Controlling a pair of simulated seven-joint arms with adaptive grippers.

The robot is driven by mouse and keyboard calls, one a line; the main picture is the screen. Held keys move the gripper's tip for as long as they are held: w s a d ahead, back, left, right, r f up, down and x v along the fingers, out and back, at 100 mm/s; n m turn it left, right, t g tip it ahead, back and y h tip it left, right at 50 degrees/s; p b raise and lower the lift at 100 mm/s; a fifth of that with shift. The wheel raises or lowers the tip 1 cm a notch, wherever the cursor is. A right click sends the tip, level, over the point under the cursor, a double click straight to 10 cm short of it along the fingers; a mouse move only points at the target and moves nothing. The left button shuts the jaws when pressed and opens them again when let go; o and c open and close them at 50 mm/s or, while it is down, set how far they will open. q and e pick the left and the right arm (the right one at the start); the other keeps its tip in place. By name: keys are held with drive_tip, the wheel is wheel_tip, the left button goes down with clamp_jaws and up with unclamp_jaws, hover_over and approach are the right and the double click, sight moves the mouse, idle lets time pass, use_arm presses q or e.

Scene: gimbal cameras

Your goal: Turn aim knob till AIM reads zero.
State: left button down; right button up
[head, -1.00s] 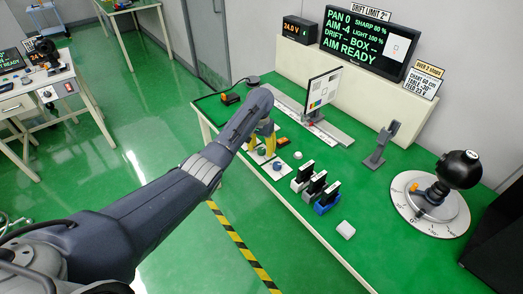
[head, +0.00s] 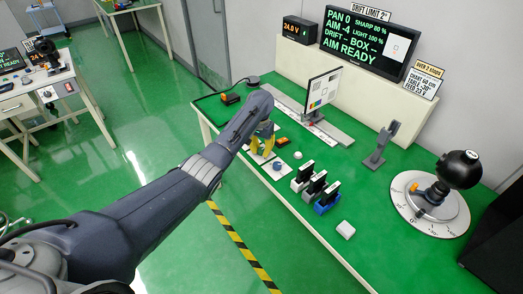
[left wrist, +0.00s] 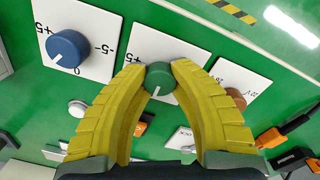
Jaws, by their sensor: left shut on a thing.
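The display (head: 370,38) reads PAN 0, AIM -4 and AIM READY. My left gripper (left wrist: 160,82) has its yellow fingers shut on the green knob (left wrist: 160,84), which stands on a white plate and has a white pointer line. A blue knob (left wrist: 68,50) on its own plate, marked +5, 0 and -5, is to the left. A brown knob (left wrist: 235,97) is to the right, partly behind a finger. In the head view my left gripper (head: 262,143) is at the table's near edge, and its arm hides part of the knob plates. My right gripper is out of view.
A test chart (head: 323,90) stands on a rail behind the knobs. A black ball-shaped device (head: 460,169) sits on a round dial (head: 405,205) at the right.

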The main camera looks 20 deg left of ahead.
use_arm(q)
drive_tip(key=shift+r, duration=0.1)
idle(0.4)
drive_tip(key=m, duration=0.7)
drive_tip(key=shift+d+m, duration=0.1)
drive_tip(key=shift+m, duration=0.3)
drive_tip(key=m, duration=0.4)
drive_tip(key=shift+d+m, duration=0.1)
drive_tip(key=shift+m, duration=1.9)
drive_tip(key=c, duration=1.4)
unclamp_jaws()
drive_tip(key=shift+d, duration=0.1)
drive_tip(key=o, duration=0.4)
